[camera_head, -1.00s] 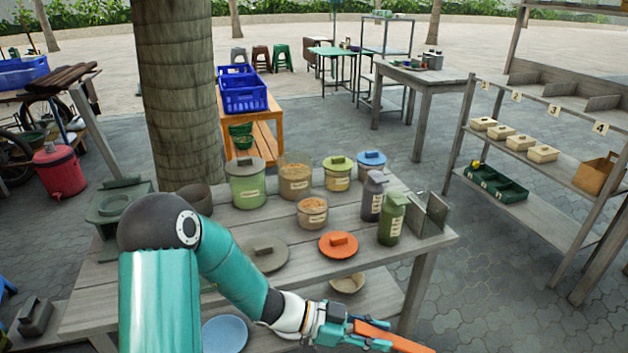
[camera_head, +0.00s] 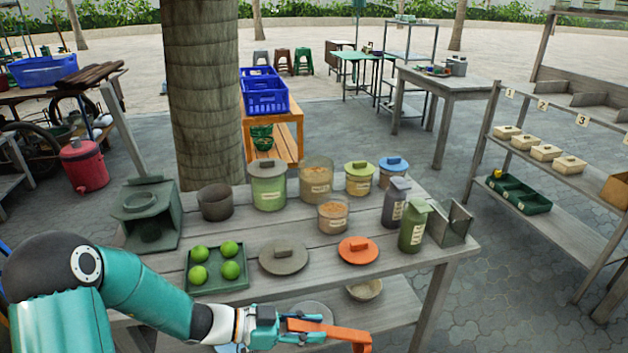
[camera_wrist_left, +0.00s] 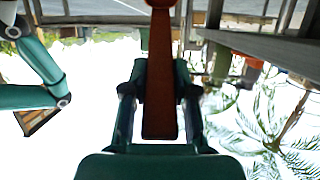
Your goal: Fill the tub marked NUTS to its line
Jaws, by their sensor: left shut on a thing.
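My left gripper (camera_head: 312,325) is shut on an orange scoop-like tool (camera_head: 335,333), in front of the table's near edge. The tool's red-brown handle (camera_wrist_left: 160,75) runs between the fingers in the left wrist view; its far end is unclear. On the table, a small open clear tub (camera_head: 333,216) holds tan pieces. Behind it stands a larger open clear jar (camera_head: 316,182) with tan contents. An orange lid (camera_head: 358,250) and a grey lid (camera_head: 283,256) lie in front. The labels are too small to read, so I cannot tell which tub is marked NUTS. My right gripper is not in view.
Lidded jars, green (camera_head: 268,190), yellow-green (camera_head: 359,180) and blue-topped (camera_head: 392,172), stand behind. Grey (camera_head: 394,205) and green (camera_head: 412,232) bottles stand right. A green tray (camera_head: 218,283) with several limes lies left. A bowl (camera_head: 364,289) is on the lower shelf.

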